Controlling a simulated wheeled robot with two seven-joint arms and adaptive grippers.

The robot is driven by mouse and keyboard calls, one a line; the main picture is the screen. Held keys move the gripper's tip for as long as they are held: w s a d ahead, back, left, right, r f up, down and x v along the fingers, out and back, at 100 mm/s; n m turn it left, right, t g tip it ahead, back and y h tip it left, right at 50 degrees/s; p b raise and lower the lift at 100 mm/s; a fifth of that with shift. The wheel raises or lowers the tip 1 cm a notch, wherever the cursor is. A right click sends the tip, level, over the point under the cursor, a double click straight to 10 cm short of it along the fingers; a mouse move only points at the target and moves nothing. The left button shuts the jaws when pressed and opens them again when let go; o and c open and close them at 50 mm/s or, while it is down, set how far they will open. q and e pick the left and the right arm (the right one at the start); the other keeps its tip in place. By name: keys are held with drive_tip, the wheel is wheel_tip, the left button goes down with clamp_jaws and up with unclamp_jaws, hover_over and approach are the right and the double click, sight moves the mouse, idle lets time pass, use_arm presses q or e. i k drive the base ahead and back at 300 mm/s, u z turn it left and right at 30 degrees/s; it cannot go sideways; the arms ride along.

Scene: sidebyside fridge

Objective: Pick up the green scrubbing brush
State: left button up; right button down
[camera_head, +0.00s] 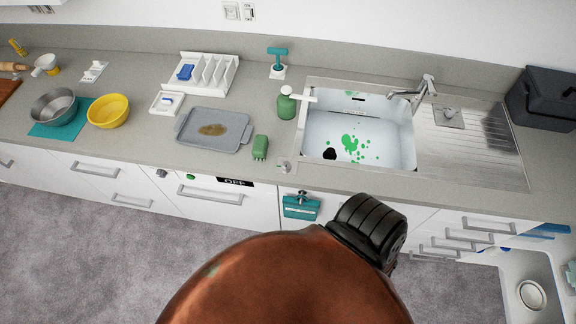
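The green scrubbing brush (260,147) lies on the grey counter, just right of the grey tray (213,129) and left of the sink. It looks like a small green block, and nothing covers it. A large copper-coloured part with a black ribbed piece fills the bottom middle of the view and seems to be part of my own body. I see no fingers of either gripper, and nothing touches the brush.
A green soap bottle (287,104) stands behind and right of the brush. The sink (388,150) has green stains and a dark spot. A white rack (208,74) stands behind the tray. A teal item (300,206) hangs on the cabinet front. Counter in front of the tray is clear.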

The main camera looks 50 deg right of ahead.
sight(260, 145)
drive_tip(key=k, duration=0.35)
drive_tip(key=z, duration=1.8)
drive_tip(key=i, duration=0.3)
drive_tip(key=z, duration=0.05)
